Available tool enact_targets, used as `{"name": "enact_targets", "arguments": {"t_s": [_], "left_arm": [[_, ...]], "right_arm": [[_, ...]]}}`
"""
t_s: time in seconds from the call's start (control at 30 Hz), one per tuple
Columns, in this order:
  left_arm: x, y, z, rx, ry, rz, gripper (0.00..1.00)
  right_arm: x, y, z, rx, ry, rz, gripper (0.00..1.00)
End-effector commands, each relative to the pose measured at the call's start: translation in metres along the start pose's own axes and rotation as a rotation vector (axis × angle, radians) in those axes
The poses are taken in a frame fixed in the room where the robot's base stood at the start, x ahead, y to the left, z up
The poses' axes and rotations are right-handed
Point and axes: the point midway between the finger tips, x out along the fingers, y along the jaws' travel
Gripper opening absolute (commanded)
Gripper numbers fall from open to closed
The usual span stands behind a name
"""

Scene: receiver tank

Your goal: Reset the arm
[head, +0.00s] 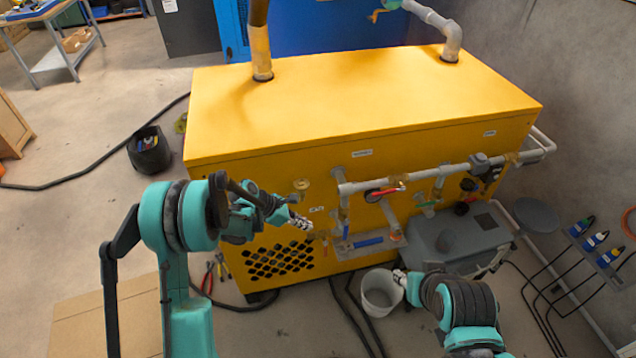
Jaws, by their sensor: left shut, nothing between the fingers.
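My left arm (180,215) comes in from the left, bent at a teal elbow. Its gripper (304,222) is shut and empty, in front of the lower front face of the yellow tank housing (350,100). Small valve parts and a label show close by in the picture; I cannot tell whether it touches any. My right arm (462,305) comes in from the bottom right. Its gripper (399,277) shows only as a small tip at the rim of a white bucket (381,293). Its fingers are too small and hidden to tell their state.
Grey pipes with a red-handled valve (385,191) and a blue-handled valve (368,242) run along the housing front. A grey box (462,240) stands at the right. Black hoses, pliers (208,278) and cardboard (80,318) lie on the floor. A black tool bucket (149,151) stands left.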

Motion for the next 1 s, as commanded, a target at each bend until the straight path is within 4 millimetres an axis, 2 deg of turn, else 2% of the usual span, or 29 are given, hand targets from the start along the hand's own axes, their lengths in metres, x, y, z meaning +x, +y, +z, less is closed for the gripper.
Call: {"name": "enact_targets", "arguments": {"t_s": [0.17, 0.27, 0.37, 0.47, 0.67, 0.8, 1.0], "left_arm": [[-0.002, 0.000, 0.001, 0.005, 0.002, 0.001, 0.00], [-0.012, -0.003, 0.007, 0.051, 0.017, 0.013, 0.00], [-0.036, -0.010, 0.019, 0.163, 0.055, 0.040, 0.00], [-0.069, -0.024, 0.034, 0.331, 0.117, 0.073, 0.00], [-0.135, -0.063, 0.051, 0.703, 0.268, 0.117, 0.00], [-0.174, -0.097, 0.053, 0.967, 0.384, 0.122, 0.00], [-0.220, -0.149, 0.043, 1.344, 0.564, 0.089, 0.00]], "right_arm": [[0.000, 0.000, 0.000, 0.000, 0.000, 0.000, 0.40], [0.000, 0.000, 0.000, 0.000, 0.000, 0.000, 0.40], [0.000, 0.000, 0.000, 0.000, 0.000, 0.000, 0.40], [0.000, 0.000, 0.000, 0.000, 0.000, 0.000, 0.40], [0.000, 0.000, 0.000, 0.000, 0.000, 0.000, 0.40], [0.000, 0.000, 0.000, 0.000, 0.000, 0.000, 0.40], [0.000, 0.000, 0.000, 0.000, 0.000, 0.000, 0.40]]}}
